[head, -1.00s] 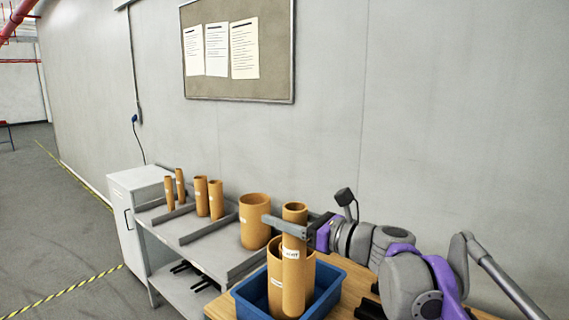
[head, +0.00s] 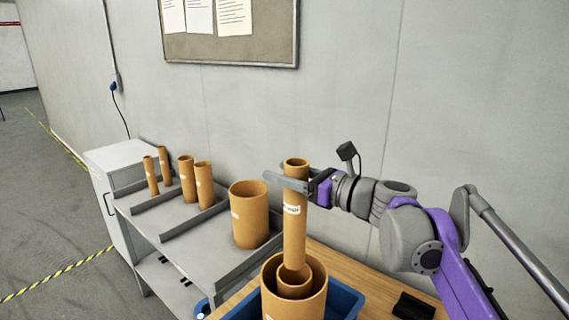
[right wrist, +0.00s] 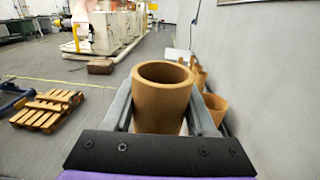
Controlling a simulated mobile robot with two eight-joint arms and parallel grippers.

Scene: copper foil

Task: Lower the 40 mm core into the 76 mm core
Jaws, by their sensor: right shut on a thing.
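My right gripper (head: 312,188) is shut on a slim tan cardboard core with a white label (head: 294,225), taken as the 40 mm core. It is held upright. In the right wrist view its open top (right wrist: 162,80) shows between the fingers. Below it, a medium core (head: 294,286), taken as the 76 mm core, stands inside a wide core (head: 318,300). The held core's lower end overlaps the medium core's opening; I cannot tell whether it is just above or slightly inside. My left gripper is not in view.
The wide core stands in a blue bin (head: 347,301) on a wooden table (head: 375,278). To the left, a grey shelf unit (head: 205,243) holds another wide core (head: 249,214) and several slimmer cores. A black block (head: 413,306) lies right of the bin. The wall is close behind.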

